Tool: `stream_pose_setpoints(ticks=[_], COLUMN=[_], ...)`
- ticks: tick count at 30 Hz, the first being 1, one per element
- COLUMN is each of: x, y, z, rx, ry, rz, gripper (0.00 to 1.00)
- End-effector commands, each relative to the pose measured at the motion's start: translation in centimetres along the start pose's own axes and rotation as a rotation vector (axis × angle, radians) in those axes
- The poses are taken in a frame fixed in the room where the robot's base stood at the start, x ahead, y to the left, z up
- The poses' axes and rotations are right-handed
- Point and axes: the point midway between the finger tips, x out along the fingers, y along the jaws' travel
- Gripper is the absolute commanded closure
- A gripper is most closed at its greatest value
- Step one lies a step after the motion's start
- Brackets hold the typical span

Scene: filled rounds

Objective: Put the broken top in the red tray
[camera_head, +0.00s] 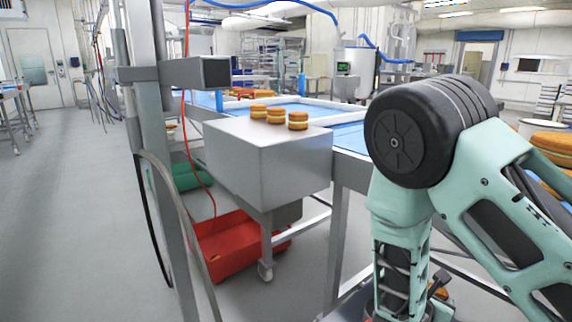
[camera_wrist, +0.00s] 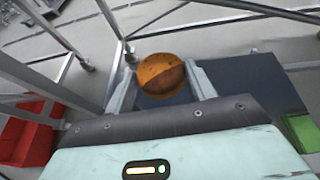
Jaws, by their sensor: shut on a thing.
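My gripper (camera_wrist: 161,72) shows in the wrist view, with its two grey fingers shut on a round orange-brown piece. This broken top (camera_wrist: 158,68) has a darker brown patch across its lower right part. It is held above the floor. The red tray (camera_head: 218,262) stands low on the floor in the head view, partly behind a grey post and beside the metal stand. A red container, apparently the same tray, also shows at the left edge of the wrist view (camera_wrist: 30,138), apart from the gripper. My gripper is not clearly visible in the head view.
Several filled rounds (camera_head: 274,116) sit on a grey metal box (camera_head: 262,150). A green tray (camera_head: 192,176) lies behind the red one. A blue conveyor (camera_head: 350,135) runs behind. More rounds (camera_head: 552,146) are at the right edge. Posts and a hanging hose stand at left.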

Motion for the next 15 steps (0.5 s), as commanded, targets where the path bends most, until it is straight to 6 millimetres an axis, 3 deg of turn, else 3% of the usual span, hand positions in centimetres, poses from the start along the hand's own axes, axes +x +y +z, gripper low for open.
stream_pose_setpoints(ticks=[1, 15], x=[-0.6, -3.7], y=[-0.1, 0.0], z=[1.8, 9.7], rx=[-0.008, -0.079], ry=[0.000, 0.000], rz=[0.012, 0.180], gripper=[0.55, 0.55])
